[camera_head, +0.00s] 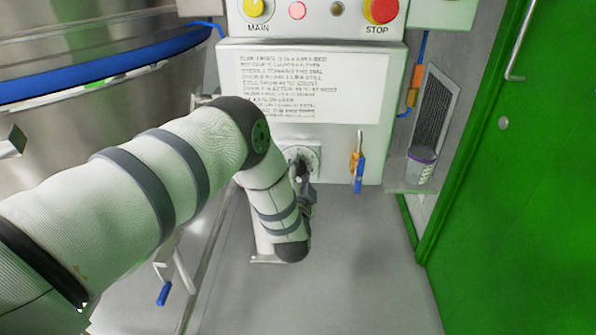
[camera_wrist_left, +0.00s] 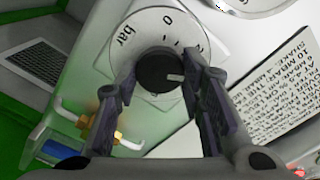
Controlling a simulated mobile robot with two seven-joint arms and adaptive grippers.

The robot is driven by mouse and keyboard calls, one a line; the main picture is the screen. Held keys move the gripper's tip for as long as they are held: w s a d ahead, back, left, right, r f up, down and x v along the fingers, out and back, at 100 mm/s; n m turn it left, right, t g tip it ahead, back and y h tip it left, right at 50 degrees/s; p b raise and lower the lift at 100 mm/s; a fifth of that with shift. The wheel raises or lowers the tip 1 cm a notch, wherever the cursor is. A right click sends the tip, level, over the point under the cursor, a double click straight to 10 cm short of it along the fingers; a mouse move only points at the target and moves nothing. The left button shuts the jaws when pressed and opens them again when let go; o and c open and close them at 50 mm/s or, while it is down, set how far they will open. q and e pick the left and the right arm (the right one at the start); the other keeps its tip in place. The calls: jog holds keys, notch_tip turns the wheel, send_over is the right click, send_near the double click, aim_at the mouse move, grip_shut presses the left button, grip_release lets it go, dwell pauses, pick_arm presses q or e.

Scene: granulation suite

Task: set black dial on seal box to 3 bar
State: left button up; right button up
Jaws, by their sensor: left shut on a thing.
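The black dial (camera_wrist_left: 158,72) sits on a round white scale plate (camera_wrist_left: 122,40) marked "bar" and with figures, on the front of the white seal box (camera_head: 230,130). A pale pointer mark shows on the dial in the left wrist view; the figure it points at is hidden by a finger. My left gripper (camera_head: 303,172) is at the dial, seen also in the left wrist view (camera_wrist_left: 160,85), with its two fingers shut on either side of the knob. In the head view my wrist partly covers the dial plate (camera_head: 312,155). My right gripper is not in view.
A brass valve with a blue handle (camera_head: 359,175) sticks out to the right of the dial. Above are a printed notice (camera_head: 310,88), a yellow MAIN knob (camera_head: 257,9) and a red STOP button (camera_head: 381,10). A lidded jar (camera_head: 421,167) and green door (camera_head: 530,180) stand right.

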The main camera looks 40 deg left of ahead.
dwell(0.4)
pick_arm(q)
jog(key=o, duration=1.1)
jog(key=shift+o, duration=0.2)
jog(key=v, duration=1.2)
jog(key=shift+s+a, duration=0.1)
jog(key=shift+s, duration=0.05)
